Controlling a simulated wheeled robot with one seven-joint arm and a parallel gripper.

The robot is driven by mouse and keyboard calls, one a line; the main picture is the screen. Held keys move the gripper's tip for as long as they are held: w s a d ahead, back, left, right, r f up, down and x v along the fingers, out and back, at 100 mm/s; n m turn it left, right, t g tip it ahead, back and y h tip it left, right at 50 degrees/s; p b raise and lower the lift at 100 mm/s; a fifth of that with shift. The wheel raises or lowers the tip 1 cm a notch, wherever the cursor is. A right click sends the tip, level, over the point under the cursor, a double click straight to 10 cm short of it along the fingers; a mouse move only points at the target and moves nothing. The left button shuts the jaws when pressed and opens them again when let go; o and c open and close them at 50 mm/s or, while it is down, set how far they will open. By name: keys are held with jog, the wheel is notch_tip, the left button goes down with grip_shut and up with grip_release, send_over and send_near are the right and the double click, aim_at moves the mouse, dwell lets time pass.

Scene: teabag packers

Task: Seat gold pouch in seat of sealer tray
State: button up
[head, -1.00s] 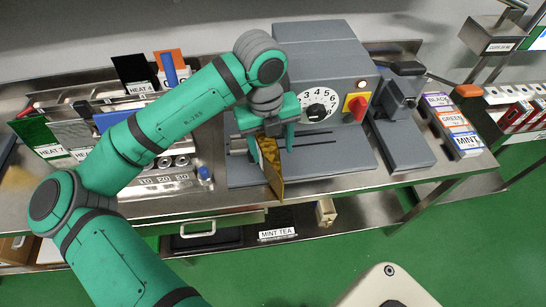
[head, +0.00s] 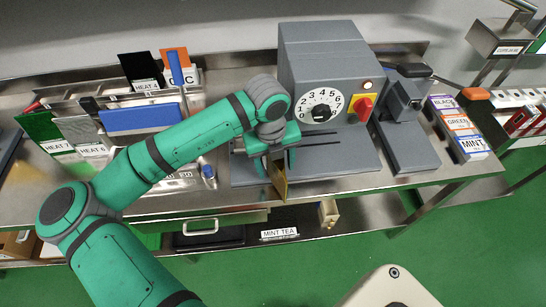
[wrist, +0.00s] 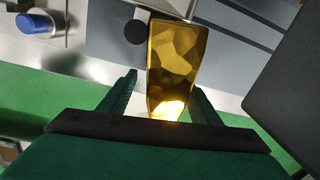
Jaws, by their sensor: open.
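The gold pouch (head: 279,181) stands on edge at the front of the sealer's grey tray (head: 345,183), below my gripper (head: 279,163). In the wrist view the shiny gold pouch (wrist: 176,62) lies between the two fingers of my gripper (wrist: 165,84). The fingers are open, with a gap on the left side and a narrower one on the right. The tray has dark slots across its top. My gripper and arm cover its left part, and I cannot tell whether the pouch is in the seat.
The sealer body (head: 325,62) with its dial (head: 320,106) and red switch (head: 361,107) rises behind the tray. A blue-capped item (head: 208,171) is left of the tray. Another grey device (head: 405,125) stands at right. Racks of cards and a blue panel (head: 141,117) are at left.

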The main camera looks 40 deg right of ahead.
jog(key=shift+c, duration=0.5)
jog(key=c, duration=1.2)
jog(key=shift+r, duration=0.1)
jog(key=shift+r, duration=0.45)
notch_tip(320, 180, up, 2)
jog(key=s+r, duration=0.1)
jog(key=r, duration=0.1)
jog(key=s+a+r, duration=0.1)
jog(key=s+r, duration=0.3)
jog(key=shift+s+a+r, duration=0.2)
jog(key=shift+a, duration=0.05)
jog(key=s+a+r, duration=0.2)
jog(key=s+r, duration=0.1)
jog(key=s, duration=0.5)
jog(key=shift+a+r, duration=0.2)
jog(key=shift+r, duration=0.1)
